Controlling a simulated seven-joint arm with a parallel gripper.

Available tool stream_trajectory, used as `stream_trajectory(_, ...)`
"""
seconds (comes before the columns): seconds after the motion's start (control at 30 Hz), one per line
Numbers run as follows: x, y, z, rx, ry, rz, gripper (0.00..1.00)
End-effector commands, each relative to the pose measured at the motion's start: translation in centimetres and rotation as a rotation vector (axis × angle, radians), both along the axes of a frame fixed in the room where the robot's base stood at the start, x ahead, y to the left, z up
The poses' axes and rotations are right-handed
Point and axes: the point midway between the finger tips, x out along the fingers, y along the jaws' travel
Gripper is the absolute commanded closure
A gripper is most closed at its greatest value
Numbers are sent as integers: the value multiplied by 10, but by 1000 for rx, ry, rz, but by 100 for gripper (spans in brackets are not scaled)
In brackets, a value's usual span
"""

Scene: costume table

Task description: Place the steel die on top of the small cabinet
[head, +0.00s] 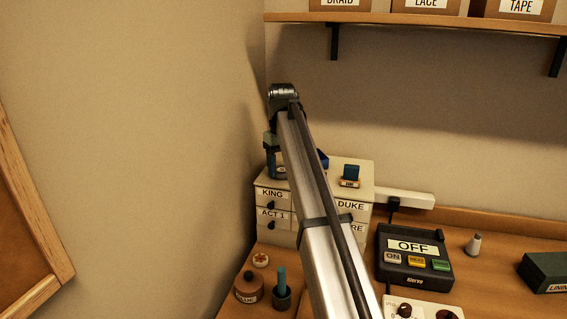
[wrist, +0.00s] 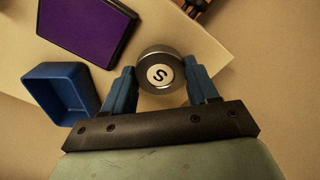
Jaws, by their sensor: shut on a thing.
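The steel die is a round metal piece with a white face marked "S" (wrist: 160,72) in the wrist view. My gripper (wrist: 161,84) is shut on it, with a blue fingertip on each side. The small cabinet (head: 362,192) has cream sides and labelled drawers. In the head view my gripper (head: 272,158) is at the left of the cabinet's top, partly hidden by my arm. In the wrist view the die is over the cabinet's pale top (wrist: 112,66). I cannot tell whether it touches that top.
A control box marked "OFF" (head: 412,275) is to the right. A shelf (head: 420,20) hangs above. The wall is close behind.

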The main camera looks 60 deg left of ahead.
Motion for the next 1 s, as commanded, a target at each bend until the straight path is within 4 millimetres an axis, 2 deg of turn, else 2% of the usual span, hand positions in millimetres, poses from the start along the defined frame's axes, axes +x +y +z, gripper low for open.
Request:
stream_trajectory(0.23, 0, 0, -3, 0, 0, 0, 84)
stream_trajectory(0.27, 0, 0, -3, 0, 0, 0, 40)
stream_trajectory(0.5, 0, 0, -3, 0, 0, 0, 17)
stream_trajectory(0.8, 0, 0, -1, 0, 0, 0, 16)
stream_trajectory(1.0, 1, 1, 12, 1, 0, 0, 16)
